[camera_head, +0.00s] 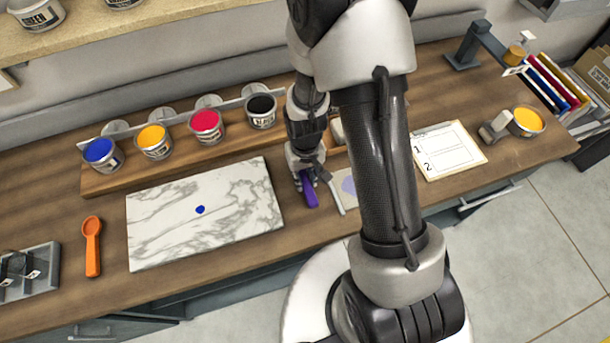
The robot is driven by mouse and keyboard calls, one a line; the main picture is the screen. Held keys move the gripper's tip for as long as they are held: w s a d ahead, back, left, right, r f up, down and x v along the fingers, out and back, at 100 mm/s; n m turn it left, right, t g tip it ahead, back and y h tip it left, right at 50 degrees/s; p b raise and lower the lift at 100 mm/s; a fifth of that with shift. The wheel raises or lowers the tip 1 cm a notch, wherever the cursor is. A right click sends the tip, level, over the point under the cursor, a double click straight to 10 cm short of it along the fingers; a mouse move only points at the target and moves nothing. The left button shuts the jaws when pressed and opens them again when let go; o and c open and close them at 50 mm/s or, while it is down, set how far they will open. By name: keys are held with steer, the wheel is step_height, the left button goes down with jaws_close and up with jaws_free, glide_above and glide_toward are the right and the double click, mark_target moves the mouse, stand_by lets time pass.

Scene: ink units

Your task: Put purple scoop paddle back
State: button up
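The purple scoop paddle (309,194) is at the fingers of my gripper (307,181), just right of the marble slab. Its lower end shows below the fingers; its upper part is hidden by them. My gripper points down with its fingers around or against the paddle. Whether they are closed on it, and whether the paddle touches the table, I cannot tell. An orange scoop (92,246) lies on the table left of the slab.
A marble slab (235,190) with a blue dab (200,209) lies left of my gripper. Blue, yellow, red and black ink cans (261,111) stand behind it. A grey spatula-like tool (337,198) lies close right of the paddle. A numbered sheet (446,150) lies farther right.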

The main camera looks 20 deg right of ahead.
steer(key=o, duration=0.3)
steer(key=shift+o, duration=0.2)
step_height(320, 180, up, 13)
steer(key=p, duration=0.3)
step_height(320, 180, up, 14)
steer(key=t, duration=0.2)
glide_above(305, 180)
steer(key=s, duration=0.5)
steer(key=s+r+t, duration=0.2)
steer(key=s+r, duration=0.6)
steer(key=s, duration=0.2)
steer(key=shift+r+t, duration=0.25)
steer(key=shift+t, duration=0.05)
